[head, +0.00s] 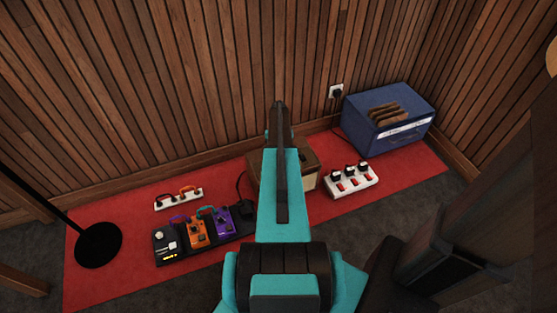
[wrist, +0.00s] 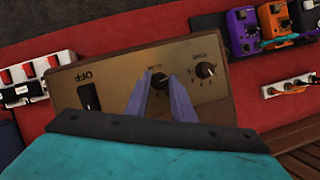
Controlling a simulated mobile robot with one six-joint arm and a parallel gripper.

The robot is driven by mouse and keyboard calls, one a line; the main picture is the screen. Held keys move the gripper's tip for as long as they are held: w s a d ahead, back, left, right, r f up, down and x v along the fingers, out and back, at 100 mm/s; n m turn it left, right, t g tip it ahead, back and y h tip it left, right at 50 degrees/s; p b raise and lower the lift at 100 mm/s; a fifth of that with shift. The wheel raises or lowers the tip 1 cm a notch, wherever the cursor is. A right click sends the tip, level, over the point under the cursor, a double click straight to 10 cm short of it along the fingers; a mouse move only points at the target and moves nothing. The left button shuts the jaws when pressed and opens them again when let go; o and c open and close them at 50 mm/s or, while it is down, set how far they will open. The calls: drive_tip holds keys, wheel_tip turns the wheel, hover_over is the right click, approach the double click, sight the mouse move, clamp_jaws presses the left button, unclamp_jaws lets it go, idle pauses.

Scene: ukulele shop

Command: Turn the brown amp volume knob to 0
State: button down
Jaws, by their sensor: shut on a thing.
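The brown amp (head: 308,160) stands on the red mat in the head view, largely hidden behind my teal arm. The wrist view looks down on its tan control panel (wrist: 120,78). My gripper (wrist: 160,78) has its two purple-grey fingertips on either side of a small dark knob (wrist: 157,80) and is shut on it. The label beside this knob is too small to read. A second dark knob (wrist: 206,70) with a scale around it sits free to its right. A black switch (wrist: 88,96) marked OFF is at the left. My gripper is hidden in the head view.
A blue amp (head: 390,115) stands back right, beside a white power strip (head: 352,181). A pedalboard (head: 240,222) with purple and orange pedals lies left, near a small white cable strip (head: 178,200). A black stand base (head: 98,245) is far left. A slatted wall rises behind.

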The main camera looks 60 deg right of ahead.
drive_tip(key=shift+w, duration=0.25)
drive_tip(key=c, duration=1.6)
unclamp_jaws()
drive_tip(key=shift+o, duration=0.3)
drive_tip(key=shift+s, duration=0.1)
drive_tip(key=shift+r, duration=0.1)
drive_tip(key=v, duration=1.3)
drive_tip(key=shift+r+p, duration=0.3)
drive_tip(key=shift+p, duration=0.1)
